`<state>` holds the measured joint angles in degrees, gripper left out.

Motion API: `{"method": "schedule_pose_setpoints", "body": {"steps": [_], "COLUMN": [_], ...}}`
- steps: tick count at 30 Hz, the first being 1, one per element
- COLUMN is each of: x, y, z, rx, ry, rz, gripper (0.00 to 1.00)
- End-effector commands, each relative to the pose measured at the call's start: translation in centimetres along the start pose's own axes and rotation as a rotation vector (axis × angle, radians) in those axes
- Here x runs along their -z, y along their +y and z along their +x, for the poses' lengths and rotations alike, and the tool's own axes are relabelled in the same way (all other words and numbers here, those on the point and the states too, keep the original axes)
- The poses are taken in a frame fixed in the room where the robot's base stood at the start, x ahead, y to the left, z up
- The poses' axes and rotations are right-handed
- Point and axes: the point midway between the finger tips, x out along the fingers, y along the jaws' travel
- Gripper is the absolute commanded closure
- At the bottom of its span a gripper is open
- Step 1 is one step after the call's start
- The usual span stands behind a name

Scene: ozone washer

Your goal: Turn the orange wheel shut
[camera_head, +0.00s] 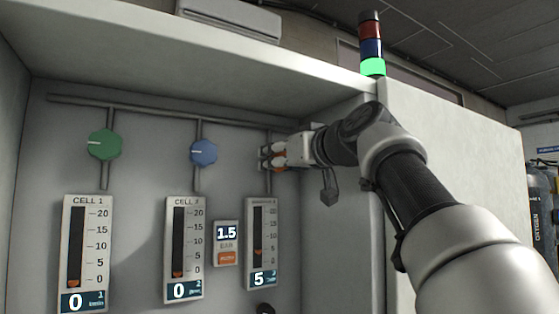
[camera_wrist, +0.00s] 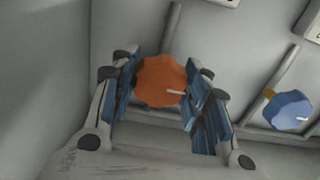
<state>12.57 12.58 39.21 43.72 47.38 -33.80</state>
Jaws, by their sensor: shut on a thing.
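The orange wheel (camera_wrist: 160,82) shows in the wrist view between the two blue-padded fingers of my gripper (camera_wrist: 163,95). The fingers are shut on its rim, one on each side. A white mark on the wheel's face points to the right in that view. In the head view, my gripper (camera_head: 276,157) is at the wheel on the right of the panel and hides most of it; a bit of orange (camera_head: 279,168) shows. The gauge below it (camera_head: 262,243) reads 5.
A blue wheel (camera_head: 204,152) and a green wheel (camera_head: 105,145) sit to the left on the same pipe. Gauges for cell 1 (camera_head: 87,255) and cell 2 (camera_head: 184,249) read 0. A small display (camera_head: 226,234) reads 1.5 bar. The cabinet side wall (camera_head: 352,235) stands close on the right.

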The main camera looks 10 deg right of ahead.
Motion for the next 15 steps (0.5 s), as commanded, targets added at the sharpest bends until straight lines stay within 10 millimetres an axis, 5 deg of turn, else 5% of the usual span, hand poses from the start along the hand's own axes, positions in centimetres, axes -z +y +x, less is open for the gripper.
{"method": "schedule_pose_setpoints", "body": {"steps": [5, 6, 15], "x": [-0.42, -0.41, -0.17], "y": [0.06, 0.07, 0.03], "z": [0.15, 0.14, 0.06], "rx": [0.001, 0.001, 0.000], "ry": [-0.010, -0.010, -0.004], "rz": [0.000, 0.000, 0.001], "gripper": [0.81, 0.55, 0.35]}}
